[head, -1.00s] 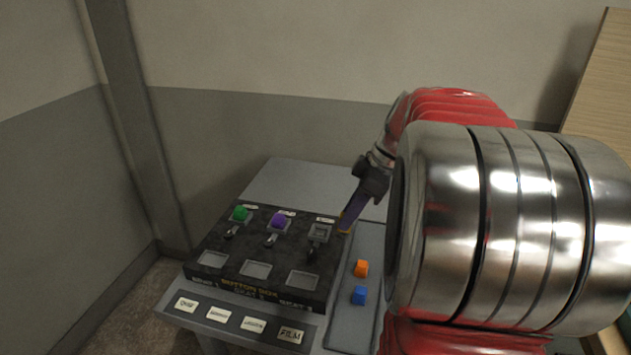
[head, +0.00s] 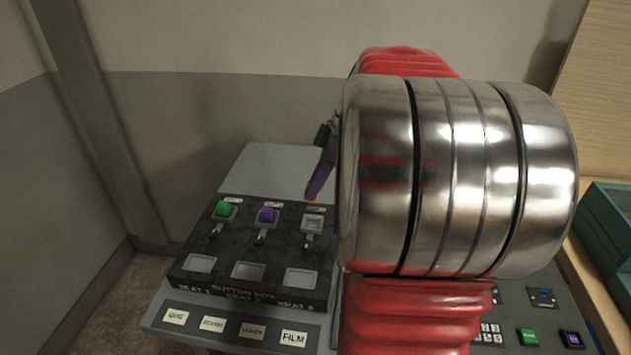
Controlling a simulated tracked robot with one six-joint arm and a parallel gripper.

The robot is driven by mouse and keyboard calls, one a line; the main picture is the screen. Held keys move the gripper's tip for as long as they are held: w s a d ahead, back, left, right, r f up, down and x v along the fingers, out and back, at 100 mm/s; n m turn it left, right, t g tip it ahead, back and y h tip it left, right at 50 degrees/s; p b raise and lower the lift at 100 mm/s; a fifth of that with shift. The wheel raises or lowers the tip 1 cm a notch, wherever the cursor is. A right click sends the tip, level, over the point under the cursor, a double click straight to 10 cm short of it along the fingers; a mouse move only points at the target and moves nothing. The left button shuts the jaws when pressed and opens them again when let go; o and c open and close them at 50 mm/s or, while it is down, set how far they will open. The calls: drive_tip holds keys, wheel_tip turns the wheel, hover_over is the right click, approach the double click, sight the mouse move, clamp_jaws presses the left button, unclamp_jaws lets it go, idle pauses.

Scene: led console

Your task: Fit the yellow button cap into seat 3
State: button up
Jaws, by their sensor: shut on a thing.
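My gripper (head: 316,187) is partly hidden behind my own arm, above the back right of the black button box. It is shut, with a small yellow sliver at its tip that looks like the yellow button cap (head: 309,199); most of the cap is hidden. The button box (head: 219,241) has three empty square recesses along its front, labelled as seats. Seat 3 (head: 300,279) is the right one, empty and apart from the gripper.
Green (head: 224,209) and purple (head: 266,215) caps sit in the box's back row; the back right square (head: 313,222) has no coloured cap. A label strip (head: 237,329) runs along the front. A teal box (head: 611,226) stands at right. My arm hides the console's middle.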

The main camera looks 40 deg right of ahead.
drive_tip(key=shift+f, duration=3.25)
drive_tip(key=shift+s, duration=0.1)
drive_tip(key=shift+f, duration=1.1)
idle(0.6)
drive_tip(key=o, duration=1.1)
drive_tip(key=shift+c, duration=0.2)
drive_tip(key=shift+o, duration=0.4)
drive_tip(key=v, duration=1.3)
drive_tip(key=shift+d+r, duration=0.15)
drive_tip(key=shift+r, duration=0.25)
